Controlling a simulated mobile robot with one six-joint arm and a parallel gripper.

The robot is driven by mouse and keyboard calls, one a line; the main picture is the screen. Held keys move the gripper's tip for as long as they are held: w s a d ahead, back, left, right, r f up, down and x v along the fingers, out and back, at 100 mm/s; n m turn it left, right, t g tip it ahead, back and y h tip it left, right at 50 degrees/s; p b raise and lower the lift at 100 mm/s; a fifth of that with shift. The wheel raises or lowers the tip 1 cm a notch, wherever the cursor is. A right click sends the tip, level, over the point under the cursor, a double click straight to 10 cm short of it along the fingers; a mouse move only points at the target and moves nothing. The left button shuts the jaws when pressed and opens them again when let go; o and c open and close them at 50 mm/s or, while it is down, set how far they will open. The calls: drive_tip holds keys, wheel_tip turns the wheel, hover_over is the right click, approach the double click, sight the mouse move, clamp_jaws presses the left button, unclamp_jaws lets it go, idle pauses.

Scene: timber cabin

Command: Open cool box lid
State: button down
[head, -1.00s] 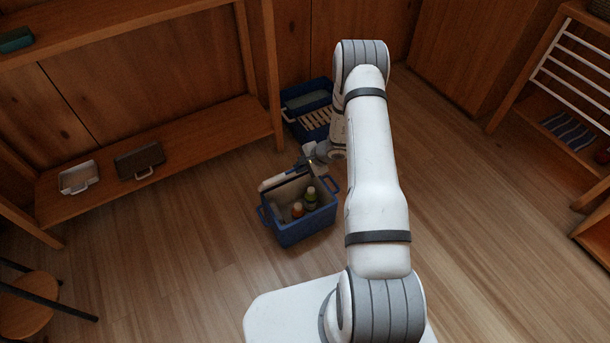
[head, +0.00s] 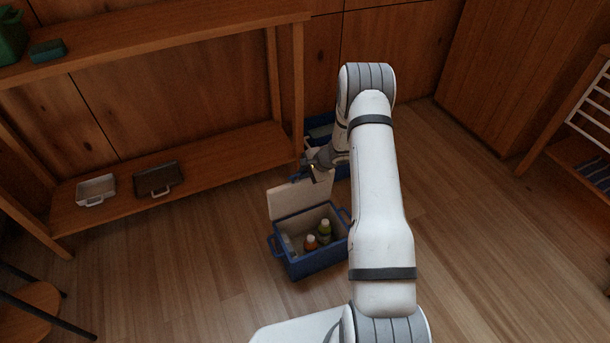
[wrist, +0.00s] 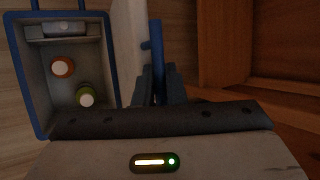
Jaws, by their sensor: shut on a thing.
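The blue cool box (head: 315,262) stands on the floor with its lid (head: 299,198) raised well up at the back, its pale inner face toward me. Inside are an orange bottle (head: 310,243) and a green bottle (head: 324,230), both with white caps. My gripper (head: 312,170) is at the lid's top edge. In the wrist view, my gripper (wrist: 158,92) is shut on a blue bar (wrist: 157,55) at the lid's edge, and the open box (wrist: 42,115) lies to the left. The fingertips are partly hidden in the head view.
Another blue container (head: 322,128) stands behind my arm, partly hidden. A wooden shelf (head: 190,178) at left holds a white tray (head: 96,190) and a dark tray (head: 158,179). A stool (head: 32,305) is at front left. The floor left of the box is clear.

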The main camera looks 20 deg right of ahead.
drive_tip(key=shift+d+f, duration=0.1)
drive_tip(key=shift+d, duration=0.1)
drive_tip(key=c, duration=1.5)
unclamp_jaws()
drive_tip(key=p+v, duration=0.1)
drive_tip(key=v, duration=0.7)
drive_tip(key=shift+a+p, duration=0.1)
drive_tip(key=shift+p, duration=0.2)
